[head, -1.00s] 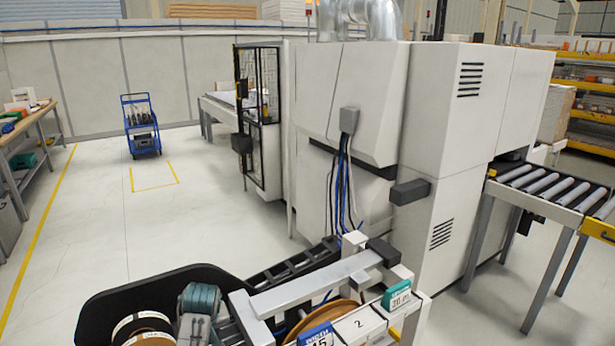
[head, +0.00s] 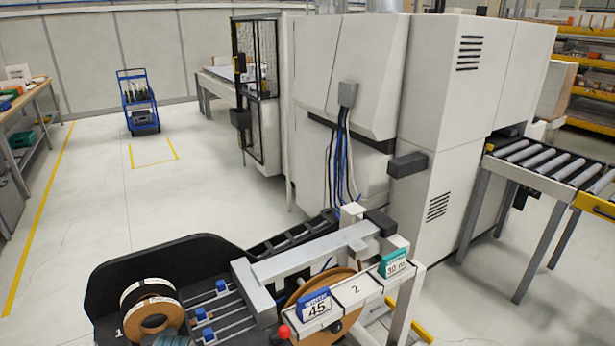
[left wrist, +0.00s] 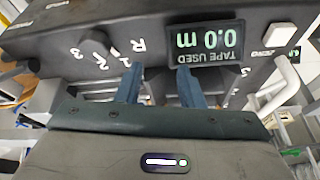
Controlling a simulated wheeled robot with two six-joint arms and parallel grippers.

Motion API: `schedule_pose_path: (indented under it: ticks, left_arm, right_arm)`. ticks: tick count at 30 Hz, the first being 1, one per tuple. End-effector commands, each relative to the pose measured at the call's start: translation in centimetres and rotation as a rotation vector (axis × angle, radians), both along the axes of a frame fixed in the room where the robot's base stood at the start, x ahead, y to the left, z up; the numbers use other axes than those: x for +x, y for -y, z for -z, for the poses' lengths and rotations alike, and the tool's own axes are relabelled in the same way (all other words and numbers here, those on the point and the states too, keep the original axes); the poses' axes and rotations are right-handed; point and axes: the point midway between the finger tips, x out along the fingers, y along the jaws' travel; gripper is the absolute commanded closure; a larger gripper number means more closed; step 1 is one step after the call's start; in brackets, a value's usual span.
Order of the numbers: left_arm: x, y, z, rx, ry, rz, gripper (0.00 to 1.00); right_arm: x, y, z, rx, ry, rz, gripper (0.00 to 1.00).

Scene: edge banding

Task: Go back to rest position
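My left gripper shows in the left wrist view (left wrist: 158,90), with two blue fingers apart and nothing between them. Its fingers are in front of a dark panel (left wrist: 120,32) with a "TAPE USED 0.0 m" display (left wrist: 205,52). In the head view only a small teal sliver, likely the left gripper's top, shows at the bottom edge beside the tape rolls. My right gripper is in neither view. A dark tray (head: 190,255) holds a black-edged roll (head: 147,290) and a tan-brown roll (head: 155,318).
Blue knobs (head: 221,287) on rods, a grey bar (head: 310,256), a brown reel (head: 318,287) and labels marked 45 (head: 315,305) and 30 m (head: 395,264) stand close in front. A large white machine (head: 350,90) is behind.

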Motion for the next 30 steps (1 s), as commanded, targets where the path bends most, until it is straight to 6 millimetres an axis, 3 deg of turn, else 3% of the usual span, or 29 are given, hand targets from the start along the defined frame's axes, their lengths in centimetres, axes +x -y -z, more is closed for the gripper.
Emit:
schedule_pose_path:
  ticks: [1, 6, 12, 26, 30]
  left_arm:
    - [-2.8, -0.2, 0.6, 0.007, -0.011, 0.032, 0.65]
    - [-10.9, -0.4, 0.6, 0.027, -0.031, 0.158, 0.65]
    - [-16.7, -0.1, -0.4, 0.037, -0.044, 0.262, 0.65]
    - [-24.2, 0.7, -3.1, 0.043, -0.061, 0.41, 0.65]
    - [-23.5, 0.5, -0.3, 0.041, -0.072, 0.411, 0.65]
  right_arm:
    - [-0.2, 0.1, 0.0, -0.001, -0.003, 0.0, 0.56]
    - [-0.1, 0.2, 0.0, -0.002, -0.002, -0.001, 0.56]
    - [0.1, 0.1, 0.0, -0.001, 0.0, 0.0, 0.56]
    - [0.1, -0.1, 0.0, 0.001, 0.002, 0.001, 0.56]
    - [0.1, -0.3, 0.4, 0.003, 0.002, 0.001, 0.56]
